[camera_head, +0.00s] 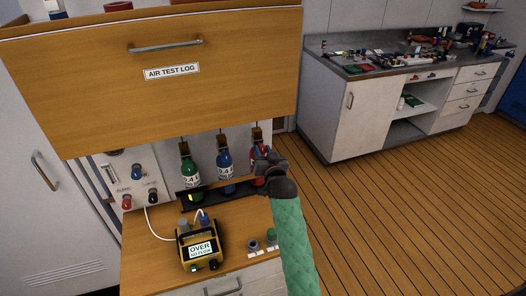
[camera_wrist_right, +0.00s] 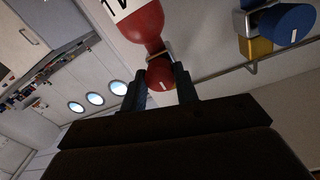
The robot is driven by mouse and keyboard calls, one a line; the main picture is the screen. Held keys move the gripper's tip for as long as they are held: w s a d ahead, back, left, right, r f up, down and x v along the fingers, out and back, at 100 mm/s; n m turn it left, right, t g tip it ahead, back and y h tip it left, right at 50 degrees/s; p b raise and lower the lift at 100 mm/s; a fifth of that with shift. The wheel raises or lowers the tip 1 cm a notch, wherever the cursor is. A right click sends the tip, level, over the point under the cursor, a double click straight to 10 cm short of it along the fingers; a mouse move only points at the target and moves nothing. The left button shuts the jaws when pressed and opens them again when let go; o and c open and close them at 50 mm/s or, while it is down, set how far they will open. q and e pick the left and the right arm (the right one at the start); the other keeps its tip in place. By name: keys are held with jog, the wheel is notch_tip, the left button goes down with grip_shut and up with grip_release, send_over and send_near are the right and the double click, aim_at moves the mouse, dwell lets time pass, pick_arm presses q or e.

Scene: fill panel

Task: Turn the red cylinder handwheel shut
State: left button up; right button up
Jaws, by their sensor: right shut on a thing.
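The red cylinder (camera_head: 256,153) stands at the right end of a row of gas cylinders, partly hidden behind my right gripper (camera_head: 265,163). My left gripper is not in view.
A green cylinder (camera_head: 190,172) and a blue cylinder (camera_head: 224,163) stand to the left in the rack. A yellow meter (camera_head: 200,246) reading "OVER" sits on the wooden counter (camera_head: 150,255). The "AIR TEST LOG" drawer front (camera_head: 230,75) overhangs the cylinders. A blue handwheel (camera_wrist_right: 289,24) is near the gripper.

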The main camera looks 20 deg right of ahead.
jog(key=shift+f, duration=0.2)
jog(key=o, duration=0.9)
jog(key=shift+o, duration=0.4)
jog(key=shift+r, duration=0.1)
jog(key=shift+s, duration=0.3)
jog(key=shift+s+f+b, duration=0.2)
jog(key=shift+s+b, duration=0.6)
jog(key=shift+s, duration=0.4)
pick_arm(q)
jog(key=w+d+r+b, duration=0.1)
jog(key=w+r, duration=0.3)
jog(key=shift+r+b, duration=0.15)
jog(key=shift+b, duration=0.15)
pick_arm(e)
send_near(263, 152)
jog(key=shift+w+a+r, duration=0.1)
jog(key=shift+w+r, duration=0.15)
jog(key=shift+w, duration=0.6)
